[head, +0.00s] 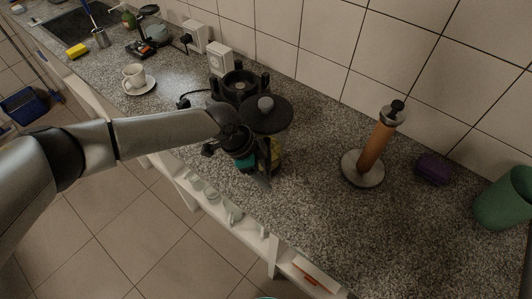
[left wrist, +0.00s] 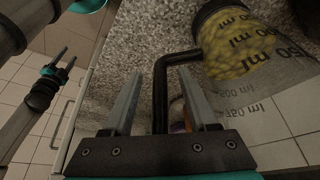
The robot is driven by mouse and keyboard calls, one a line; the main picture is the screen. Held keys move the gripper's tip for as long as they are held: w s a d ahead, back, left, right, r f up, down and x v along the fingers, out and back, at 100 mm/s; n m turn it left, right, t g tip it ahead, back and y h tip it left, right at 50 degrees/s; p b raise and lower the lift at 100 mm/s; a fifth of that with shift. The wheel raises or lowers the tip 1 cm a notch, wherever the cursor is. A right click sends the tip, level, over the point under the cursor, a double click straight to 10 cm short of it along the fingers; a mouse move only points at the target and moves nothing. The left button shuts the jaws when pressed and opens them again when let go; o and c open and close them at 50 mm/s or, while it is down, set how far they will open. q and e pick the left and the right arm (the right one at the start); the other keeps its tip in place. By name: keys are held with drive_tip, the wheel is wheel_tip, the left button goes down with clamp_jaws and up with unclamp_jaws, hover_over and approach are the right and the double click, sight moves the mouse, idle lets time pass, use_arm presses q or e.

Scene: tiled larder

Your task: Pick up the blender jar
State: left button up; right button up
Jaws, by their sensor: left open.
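In the left wrist view the clear jar (left wrist: 240,45) shows yellow contents and ml markings. My left gripper (left wrist: 160,78) is open, with the jar's black handle (left wrist: 160,110) between its fingers. I see a gap on both sides of the handle. What seems to be my right gripper (left wrist: 62,62) shows small at the left of the wrist view; its opening is unclear.
A black appliance base (head: 240,82) stands just behind the jar. A paper-towel holder (head: 374,150), a purple sponge (head: 433,168) and a green container (head: 505,199) are to the right. The front right counter is clear.

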use_arm(q)
drive_tip(key=shift+c, duration=0.3)
clamp_jaws()
drive_tip(key=shift+s, duration=0.15)
idle(0.8)
